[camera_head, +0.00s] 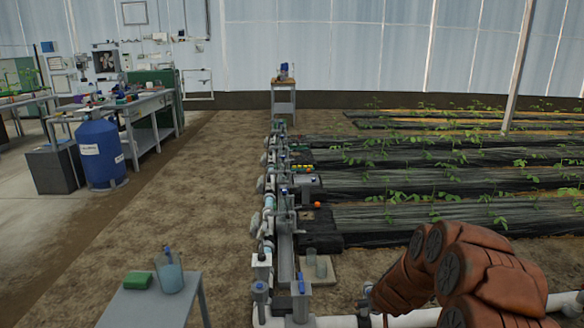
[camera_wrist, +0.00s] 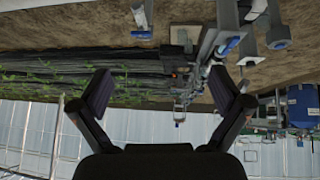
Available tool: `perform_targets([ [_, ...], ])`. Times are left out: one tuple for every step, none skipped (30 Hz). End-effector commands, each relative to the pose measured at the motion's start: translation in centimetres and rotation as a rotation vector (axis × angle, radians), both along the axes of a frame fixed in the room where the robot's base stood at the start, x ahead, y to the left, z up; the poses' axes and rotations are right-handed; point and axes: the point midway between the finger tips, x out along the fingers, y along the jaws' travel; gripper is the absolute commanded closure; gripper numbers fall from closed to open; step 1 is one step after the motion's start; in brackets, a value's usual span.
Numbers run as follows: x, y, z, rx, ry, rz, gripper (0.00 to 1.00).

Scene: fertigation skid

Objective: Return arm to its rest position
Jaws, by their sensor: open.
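My arm (camera_head: 455,270) shows in the head view at the lower right as reddish-brown links, beside the white pipe at the front of the skid. My gripper is outside the head view. In the wrist view my gripper (camera_wrist: 163,95) has its two dark fingers spread wide, with nothing between them. That view is upside down, with soil at the top and the greenhouse wall at the bottom. The fingers appear in front of the distant plant beds and pipe line, touching nothing that I can see.
The pipe line with valves (camera_head: 283,215) runs away from me. A blue barrel (camera_head: 100,153) stands farther left. Plant beds (camera_head: 430,185) lie right. Bare soil (camera_head: 190,200) is clear.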

Motion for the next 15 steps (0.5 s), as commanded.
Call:
perform_targets([
  [-0.5,1.4,1.4,0.029,0.005,0.024,0.00],
  [-1.0,2.2,2.0,0.049,0.015,0.037,0.00],
  [-1.6,3.3,3.0,0.074,0.027,0.056,0.00],
  [-2.2,4.1,3.5,0.092,0.037,0.068,0.00],
  [-2.9,4.9,4.1,0.109,0.051,0.082,0.00],
  [-3.7,5.9,4.9,0.129,0.068,0.100,0.00],
  [-4.4,6.5,5.5,0.143,0.080,0.110,0.00],
  [-5.2,7.3,5.9,0.158,0.097,0.123,0.00],
  [-6.2,8.0,6.6,0.173,0.116,0.138,0.00],
  [-7.0,8.6,7.2,0.185,0.131,0.148,0.00],
  [-7.9,9.2,7.8,0.196,0.148,0.158,0.00],
  [-9.0,9.8,8.4,0.208,0.168,0.170,0.00],
  [-9.9,10.3,8.9,0.218,0.187,0.179,0.00],
  [-10.8,10.7,9.4,0.225,0.203,0.187,0.00],
  [-12.0,11.2,10.1,0.234,0.226,0.196,0.00],
])
